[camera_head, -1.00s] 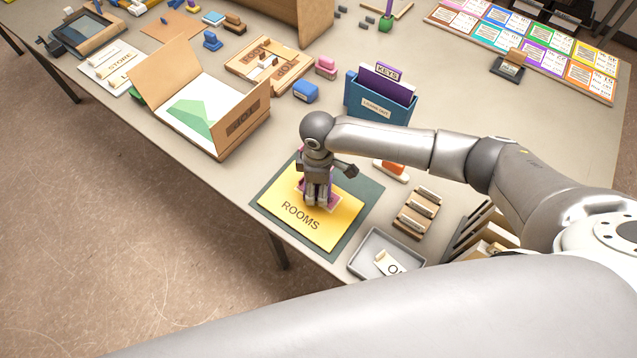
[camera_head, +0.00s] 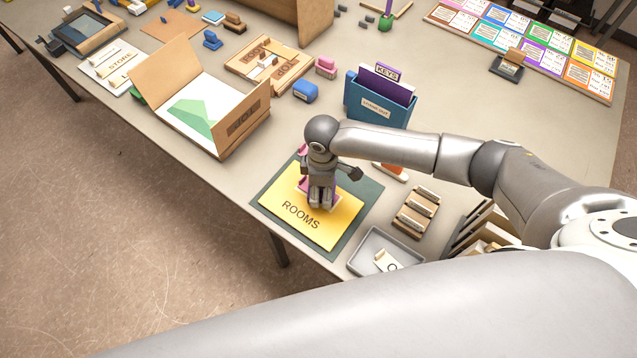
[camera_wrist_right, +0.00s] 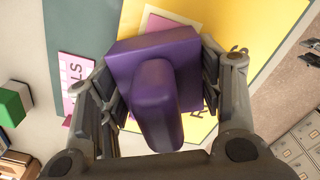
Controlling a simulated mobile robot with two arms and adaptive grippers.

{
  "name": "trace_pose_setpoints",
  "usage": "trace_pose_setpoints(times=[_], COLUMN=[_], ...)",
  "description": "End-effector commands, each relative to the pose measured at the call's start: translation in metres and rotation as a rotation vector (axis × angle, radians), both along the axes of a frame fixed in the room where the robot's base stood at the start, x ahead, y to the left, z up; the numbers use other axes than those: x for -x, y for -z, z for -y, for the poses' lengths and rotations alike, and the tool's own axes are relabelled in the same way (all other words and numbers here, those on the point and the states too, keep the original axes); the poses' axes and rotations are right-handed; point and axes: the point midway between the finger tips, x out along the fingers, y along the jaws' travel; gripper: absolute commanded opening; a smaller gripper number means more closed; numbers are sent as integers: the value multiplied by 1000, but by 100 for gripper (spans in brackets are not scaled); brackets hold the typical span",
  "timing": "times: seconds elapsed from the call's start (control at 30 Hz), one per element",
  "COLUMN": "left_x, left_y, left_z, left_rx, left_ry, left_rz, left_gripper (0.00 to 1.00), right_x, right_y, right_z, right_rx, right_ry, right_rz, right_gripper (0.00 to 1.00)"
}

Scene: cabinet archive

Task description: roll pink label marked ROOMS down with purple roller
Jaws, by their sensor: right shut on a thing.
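My right gripper (camera_head: 319,192) is shut on the purple roller (camera_wrist_right: 158,85), which fills the middle of the right wrist view. It holds the roller over a yellow folder (camera_head: 335,228) printed ROOMS. A pink label (camera_head: 304,184) shows beside and behind the gripper on the folder; a pink strip also shows above the roller in the wrist view (camera_wrist_right: 162,23). Most of this label is hidden by the roller and gripper, so its text is not readable. I cannot tell whether the roller touches it. My left gripper is not in view.
The folder lies on a dark green mat (camera_head: 363,193). A grey tray (camera_head: 355,262), a wooden rack (camera_head: 408,226) and an orange-topped tool stand right of it. A blue box (camera_head: 377,110) stands behind. An open brown box folder lies to the left.

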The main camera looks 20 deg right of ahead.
Motion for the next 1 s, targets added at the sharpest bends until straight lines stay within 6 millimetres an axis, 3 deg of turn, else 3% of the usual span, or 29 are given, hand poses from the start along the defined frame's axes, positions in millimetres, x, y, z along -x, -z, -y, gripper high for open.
trace_pose_setpoints(times=[0.77,1.0], left_x=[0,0], left_y=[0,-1], left_z=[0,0], left_rx=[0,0], left_ry=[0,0], left_rz=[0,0], left_gripper=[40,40], right_x=[1,9], right_y=[0,2], right_z=[2,9], right_rx=[-2,-2], right_ry=[1,1], right_rz=[5,4], right_gripper=[34,34])
